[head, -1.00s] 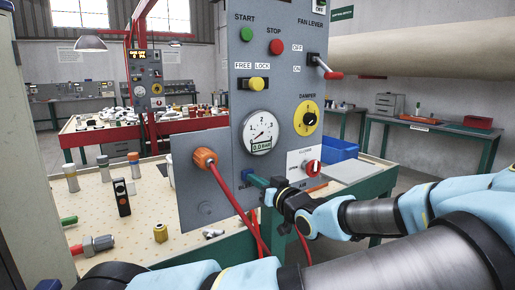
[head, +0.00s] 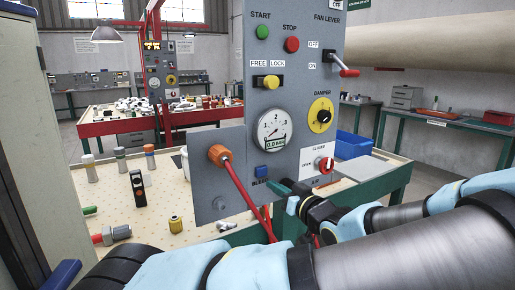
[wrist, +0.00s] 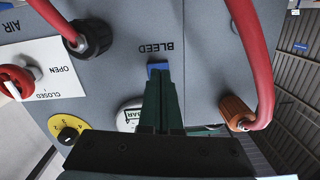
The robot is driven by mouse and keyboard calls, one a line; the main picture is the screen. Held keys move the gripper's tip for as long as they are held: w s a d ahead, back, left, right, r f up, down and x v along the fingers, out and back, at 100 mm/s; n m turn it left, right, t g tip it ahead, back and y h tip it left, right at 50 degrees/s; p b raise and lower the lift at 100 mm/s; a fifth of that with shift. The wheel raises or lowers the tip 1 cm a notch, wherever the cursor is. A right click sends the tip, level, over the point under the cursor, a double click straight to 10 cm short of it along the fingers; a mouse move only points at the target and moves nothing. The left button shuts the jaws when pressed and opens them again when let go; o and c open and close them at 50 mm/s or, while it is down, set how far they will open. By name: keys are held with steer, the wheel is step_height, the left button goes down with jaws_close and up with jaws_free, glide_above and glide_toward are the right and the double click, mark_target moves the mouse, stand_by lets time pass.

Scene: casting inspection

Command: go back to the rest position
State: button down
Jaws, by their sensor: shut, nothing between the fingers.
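My gripper (head: 277,185) is shut and empty, its green fingers just below and right of the blue BLEED button (head: 261,172) on the grey control panel (head: 228,150). In the head view a small gap shows between fingertips and button. In the wrist view the shut fingers (wrist: 163,105) point at the button (wrist: 157,68) and overlap its lower part, so the distance cannot be told there. The gauge (head: 274,133) displays 0.0 bar.
A red hose (head: 240,190) runs from the orange connector (head: 219,154) down past my gripper. The red AIR valve knob (head: 326,164) is close to its right. The pegboard bench (head: 150,213) holds several small parts. A blue bin (head: 352,145) stands behind the panel.

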steer(key=a+f+g, duration=0.1)
steer(key=f, duration=0.1)
steer(key=w+a+f+g+h, duration=0.1)
steer(key=a+f+g, duration=0.1)
steer(key=f, duration=0.1)
steer(key=a+f+g, duration=0.1)
steer(key=a+f, duration=0.1)
steer(key=f, duration=0.1)
steer(key=shift+w+a+f+g, duration=0.2)
steer(key=shift+w+a+g, duration=0.1)
steer(key=shift+g, duration=0.1)
steer(key=s+a+f+m+g+h, duration=0.1)
steer(key=s+a+f+g+h, duration=0.2)
steer(key=s+f+g+h, duration=0.25)
steer(key=s+a+r+m+g, duration=0.1)
steer(key=s+a+r+g, duration=0.1)
steer(key=r, duration=0.4)
steer(key=s+a+r+m+g+h, duration=0.1)
steer(key=s+a+r+m, duration=0.1)
steer(key=s+a+r, duration=0.2)
steer(key=a+r, duration=0.2)
steer(key=a, duration=0.1)
steer(key=shift+s+g, duration=0.25)
steer(key=shift+g, duration=0.1)
